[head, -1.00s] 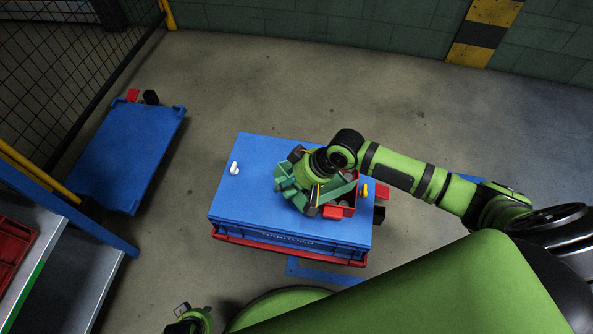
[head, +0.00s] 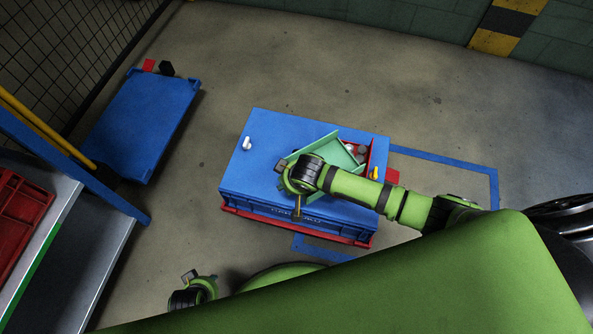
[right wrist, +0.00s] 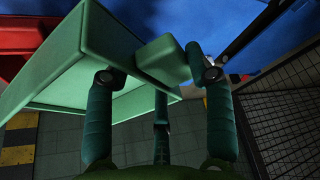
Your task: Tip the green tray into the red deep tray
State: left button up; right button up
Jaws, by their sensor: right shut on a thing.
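The green tray (head: 322,152) is held tilted over the blue crate's top, beside and partly over the red deep tray (head: 381,152). My right gripper (head: 298,182) is shut on it at the near left end. In the right wrist view the fingers (right wrist: 158,78) close on a block-like grip of the green tray (right wrist: 70,75). Part of the red tray (right wrist: 18,38) seems to show at upper left there.
The trays are over a blue crate (head: 262,150) with a white piece (head: 247,143) at left and a yellow piece (head: 374,173) at right. A blue cart (head: 140,120) stands at left. A shelf (head: 60,230) with a red bin (head: 18,215) is at lower left. Floor behind is clear.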

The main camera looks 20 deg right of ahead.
jog(key=shift+a+f+h, duration=0.2)
jog(key=shift+f+h, duration=0.1)
jog(key=shift+f, duration=0.15)
notch_tip(320, 180, up, 5)
jog(key=p, duration=0.6)
jog(key=shift+r, duration=0.15)
